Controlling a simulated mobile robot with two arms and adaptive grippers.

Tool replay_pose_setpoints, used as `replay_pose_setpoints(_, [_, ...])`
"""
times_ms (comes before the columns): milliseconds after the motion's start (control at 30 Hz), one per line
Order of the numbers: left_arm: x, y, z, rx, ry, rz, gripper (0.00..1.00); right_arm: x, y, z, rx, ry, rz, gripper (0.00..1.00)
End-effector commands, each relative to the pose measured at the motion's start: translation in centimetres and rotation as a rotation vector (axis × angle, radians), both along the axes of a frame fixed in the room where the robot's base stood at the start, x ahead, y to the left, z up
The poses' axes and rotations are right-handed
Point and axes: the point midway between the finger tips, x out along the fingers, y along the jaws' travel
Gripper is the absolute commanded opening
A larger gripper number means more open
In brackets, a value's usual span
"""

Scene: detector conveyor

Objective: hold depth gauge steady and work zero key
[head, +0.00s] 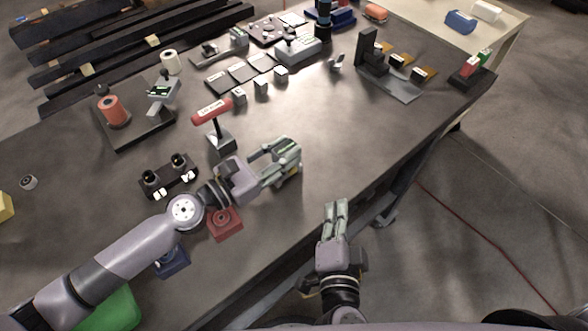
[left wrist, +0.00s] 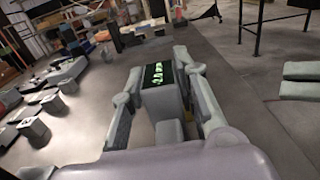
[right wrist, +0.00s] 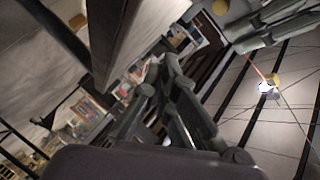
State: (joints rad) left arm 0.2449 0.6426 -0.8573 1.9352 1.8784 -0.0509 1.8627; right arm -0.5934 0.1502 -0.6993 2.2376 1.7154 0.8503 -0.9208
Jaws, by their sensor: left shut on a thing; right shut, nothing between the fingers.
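The depth gauge (head: 290,150) is a small grey instrument between the fingers of my left gripper (head: 280,160), above the dark bench near its front edge. In the left wrist view, the gauge (left wrist: 158,77) shows a black display with green digits, and the fingers (left wrist: 158,95) close on it from both sides. I cannot make out the zero key or the reading. My right gripper (head: 337,207) is shut and empty, in front of the bench edge, to the right of and nearer than the gauge. The right wrist view shows its fingers (right wrist: 165,88) without anything between them.
A red-handled tool on a stand (head: 211,112), a black fixture (head: 168,180) and a red block (head: 225,225) stand near my left arm. Another display on a stand (head: 163,92) is further back. The bench right of the gauge (head: 345,130) is clear.

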Motion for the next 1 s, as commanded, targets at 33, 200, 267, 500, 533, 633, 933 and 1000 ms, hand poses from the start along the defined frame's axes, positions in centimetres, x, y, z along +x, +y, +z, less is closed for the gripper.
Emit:
replay_pose_setpoints(33, [0.0, 0.0, 0.0, 0.0, 0.0, 0.0, 0.0, 0.1, 0.0, 0.0, 0.0, -0.001, 0.0, 0.0])
replay_pose_setpoints(200, [0.0, 0.0, 0.0, 0.0, 0.0, 0.0, 0.0, 0.9, 0.6, 0.1, 0.002, -0.004, -0.002, 0.0])
replay_pose_setpoints(267, [0.0, 0.0, 0.0, 0.0, 0.0, 0.0, 0.0, 1.5, 1.0, 0.1, 0.001, -0.004, -0.001, 0.0])
replay_pose_setpoints(500, [0.0, 0.0, 0.0, 0.0, 0.0, 0.0, 0.0, 4.4, 3.1, 0.1, 0.002, -0.005, -0.001, 0.0])
replay_pose_setpoints(533, [0.0, 0.0, 0.0, 0.0, 0.0, 0.0, 0.0, 4.7, 3.3, 0.1, 0.002, -0.005, -0.001, 0.0])
replay_pose_setpoints(633, [0.0, 0.0, 0.0, 0.0, 0.0, 0.0, 0.0, 5.6, 4.0, 0.1, 0.0, -0.004, 0.0, 0.0])
replay_pose_setpoints(933, [0.0, 0.0, 0.0, 0.0, 0.0, 0.0, 0.0, 7.1, 5.1, 0.1, 0.001, -0.003, 0.0, 0.0])
replay_pose_setpoints(1000, [0.0, 0.0, 0.0, 0.0, 0.0, 0.0, 0.0, 7.2, 5.2, 0.0, 0.0, -0.002, 0.0, 0.0])
